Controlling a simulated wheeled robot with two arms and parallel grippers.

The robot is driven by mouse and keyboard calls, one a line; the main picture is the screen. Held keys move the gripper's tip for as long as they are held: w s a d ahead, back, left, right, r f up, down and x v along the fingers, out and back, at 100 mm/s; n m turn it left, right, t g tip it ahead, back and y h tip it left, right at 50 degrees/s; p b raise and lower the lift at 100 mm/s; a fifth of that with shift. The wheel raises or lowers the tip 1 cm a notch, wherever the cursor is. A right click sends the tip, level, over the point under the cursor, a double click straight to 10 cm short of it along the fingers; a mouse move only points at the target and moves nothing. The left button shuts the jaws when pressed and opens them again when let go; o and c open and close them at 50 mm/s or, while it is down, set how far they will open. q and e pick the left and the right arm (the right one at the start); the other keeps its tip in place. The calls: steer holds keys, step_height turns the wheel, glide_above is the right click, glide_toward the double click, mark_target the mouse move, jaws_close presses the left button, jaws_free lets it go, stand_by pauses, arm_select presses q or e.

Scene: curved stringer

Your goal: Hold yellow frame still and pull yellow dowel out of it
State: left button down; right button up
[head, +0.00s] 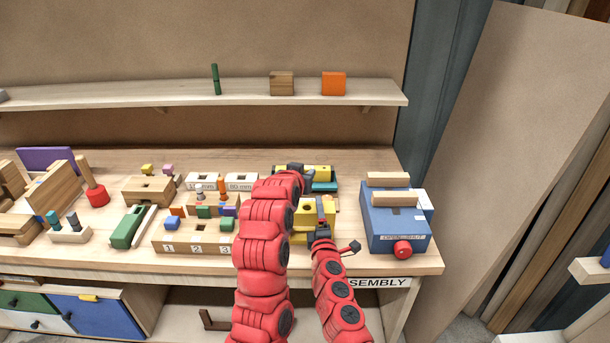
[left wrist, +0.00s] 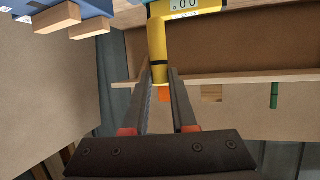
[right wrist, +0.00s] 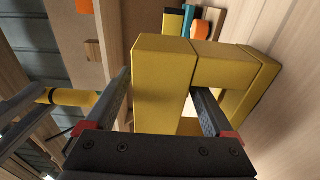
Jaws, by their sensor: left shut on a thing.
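The yellow frame (head: 312,213) stands on the workbench near its right end. In the right wrist view the frame (right wrist: 160,85) is close up, with one upright bar between my right gripper's fingers (right wrist: 165,100) and one finger inside its opening. The right gripper is shut on that bar. My left gripper (left wrist: 163,74) is shut on the yellow dowel (left wrist: 157,48), which shows between its fingertips. A wider yellow piece with a white numbered label adjoins it in the left wrist view.
A blue box (head: 385,228) with wooden bars and a red knob stands right of the frame. A teal block (head: 325,187) lies behind it. A numbered wooden tray (head: 190,247) holds small blocks on the left. A shelf (head: 200,95) runs behind.

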steer(key=shift+o, duration=0.6)
steer(key=shift+s, duration=0.15)
steer(key=shift+s+d+r, duration=0.1)
steer(key=shift+s, duration=0.5)
steer(key=s, duration=0.3)
steer(key=shift+s+d, duration=0.1)
steer(key=shift+s, duration=0.15)
steer(key=shift+s, duration=0.15)
